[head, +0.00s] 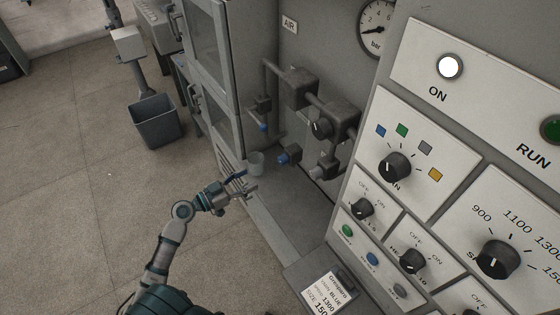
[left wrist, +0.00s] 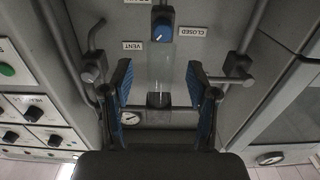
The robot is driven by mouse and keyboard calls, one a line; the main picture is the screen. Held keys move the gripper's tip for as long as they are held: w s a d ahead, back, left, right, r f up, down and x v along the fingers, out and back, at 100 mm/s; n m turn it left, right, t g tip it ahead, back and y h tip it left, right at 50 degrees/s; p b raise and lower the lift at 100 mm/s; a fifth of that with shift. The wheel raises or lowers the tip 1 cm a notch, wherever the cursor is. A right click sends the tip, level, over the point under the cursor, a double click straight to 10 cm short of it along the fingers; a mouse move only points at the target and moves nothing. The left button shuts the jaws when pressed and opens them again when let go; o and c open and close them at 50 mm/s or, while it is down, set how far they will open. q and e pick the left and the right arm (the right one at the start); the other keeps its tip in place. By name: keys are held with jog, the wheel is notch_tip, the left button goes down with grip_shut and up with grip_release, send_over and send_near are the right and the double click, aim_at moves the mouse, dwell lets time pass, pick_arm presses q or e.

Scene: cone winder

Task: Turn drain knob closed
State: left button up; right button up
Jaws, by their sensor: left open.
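In the left wrist view a blue knob (left wrist: 162,32) with a white pointer mark sits on a dark block. The labels CLOSED (left wrist: 191,31) and VENT (left wrist: 134,46) flank it, upside down. A clear tube (left wrist: 160,72) lies between it and the gauge. I cannot tell for certain that these knobs are the same. My left gripper (head: 248,186) is open and empty, apart from the knob; its fingers (left wrist: 161,88) frame the tube. My right gripper is not seen.
Another blue-tipped valve (head: 263,127) hangs from the grey pipes (head: 313,101). A control panel (head: 460,160) stands at right, a cabinet (head: 213,65) behind. The floor (head: 90,180) at left is clear up to a bin (head: 157,130).

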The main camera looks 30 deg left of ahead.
aim_at(280, 163)
pick_arm(q)
jog(key=p+x, duration=0.1)
jog(key=x, duration=0.3)
jog(key=p+x, duration=0.1)
jog(key=x, duration=0.3)
jog(key=p+x, duration=0.1)
jog(key=x, duration=0.4)
jog(key=shift+w+a+p, duration=0.2)
jog(key=shift+a+p, duration=0.1)
jog(key=shift+d, duration=0.45)
jog(key=c, duration=0.8)
jog(key=shift+a+f, duration=0.1)
jog(key=shift+a, duration=0.2)
grip_shut()
jog(key=shift+a, duration=0.25)
jog(key=shift+d, duration=0.25)
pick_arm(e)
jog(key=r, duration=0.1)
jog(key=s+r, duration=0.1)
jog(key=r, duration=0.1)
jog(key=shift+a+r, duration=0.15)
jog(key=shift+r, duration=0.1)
